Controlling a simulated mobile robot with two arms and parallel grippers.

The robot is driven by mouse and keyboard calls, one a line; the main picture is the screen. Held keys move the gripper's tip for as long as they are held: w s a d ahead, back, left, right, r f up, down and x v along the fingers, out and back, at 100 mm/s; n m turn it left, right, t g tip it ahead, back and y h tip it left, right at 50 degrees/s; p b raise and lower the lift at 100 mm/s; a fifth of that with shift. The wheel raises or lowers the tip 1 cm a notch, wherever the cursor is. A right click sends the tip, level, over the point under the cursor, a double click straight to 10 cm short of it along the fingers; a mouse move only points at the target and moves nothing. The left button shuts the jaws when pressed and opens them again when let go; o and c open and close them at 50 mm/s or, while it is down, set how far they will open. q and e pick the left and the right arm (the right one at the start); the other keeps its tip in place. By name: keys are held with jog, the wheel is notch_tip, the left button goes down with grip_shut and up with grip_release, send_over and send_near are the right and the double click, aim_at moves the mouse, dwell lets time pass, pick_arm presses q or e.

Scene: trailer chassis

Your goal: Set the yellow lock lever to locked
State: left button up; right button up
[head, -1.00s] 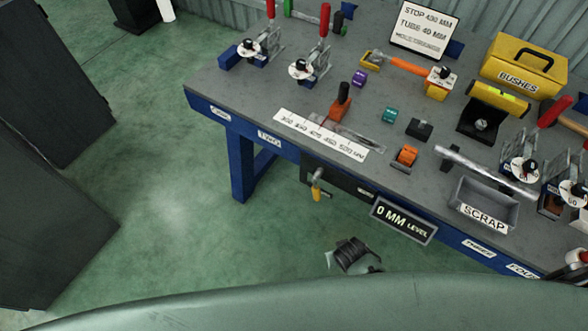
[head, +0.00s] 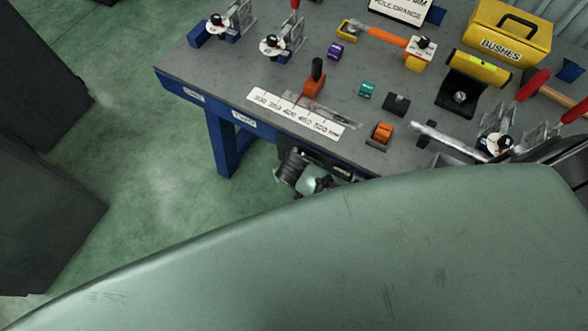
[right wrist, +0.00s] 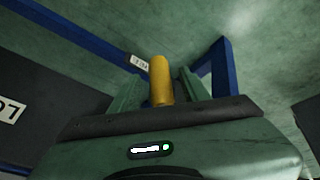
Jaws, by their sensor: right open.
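The yellow lever (right wrist: 160,82) shows in the right wrist view as a short rounded bar. It stands between the two green fingers of my right gripper (right wrist: 161,76). The fingers are open on either side of it; I cannot tell whether they touch it. In the head view the lever is hidden behind my own green arm. The dark wrist part of that arm is at the bench's front edge, with its fingers not clearly visible. My left gripper is not in view.
The grey bench top (head: 215,75) has blue legs. A white ruler strip (head: 300,118), an orange block with a black handle (head: 314,86) and toggle clamps (head: 275,46) are on it. A dark panel with white lettering (right wrist: 12,108) is beside the gripper.

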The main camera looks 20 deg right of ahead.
jog(key=shift+w+f, duration=0.1)
jog(key=shift+f, duration=0.15)
grip_shut()
dwell(1.4)
